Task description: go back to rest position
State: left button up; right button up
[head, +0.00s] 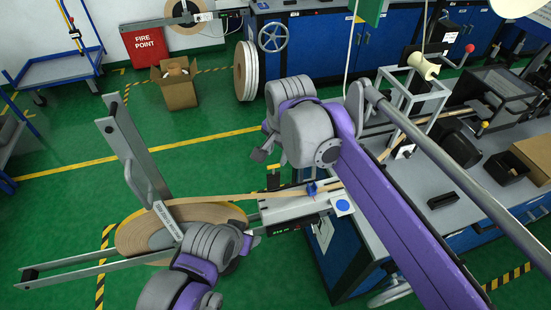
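My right arm comes in from the lower right as a purple link. It ends in a grey wrist, with the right gripper (263,150) at its left side, above the green floor and behind the tape path. Its fingers are small and partly hidden, so their opening does not show. My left arm rises at the bottom in front of the tape reel (135,237). Its fingers are not clear against the wrist and the reel. The tape strip (225,198) runs from the flat reel to the feed unit (290,208) at the bench edge, with a blue part (311,188).
The grey payoff frame (127,145) stands upright at the left of the reel. The bench (365,240) with fixtures and a black bin (507,165) fills the right. A cardboard box (178,90) and white-edged reels (246,70) stand behind. Green floor is clear left of centre.

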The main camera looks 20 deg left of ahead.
jog(key=shift+s+d+r, duration=0.1)
jog(key=shift+r, duration=0.2)
jog(key=s+d+f+n+t, duration=0.1)
jog(key=s+d+f, duration=0.1)
jog(key=d, duration=0.7)
jog(key=s+d+f+n, duration=0.1)
jog(key=s+d+f, duration=0.1)
jog(key=d, duration=0.6)
jog(key=s+d+f+n+t+h, duration=0.1)
jog(key=s+d+f+n+h, duration=0.1)
jog(key=s+d+f, duration=0.8)
jog(key=s+d, duration=0.2)
jog(key=d, duration=0.3)
jog(key=shift+s+t, duration=0.4)
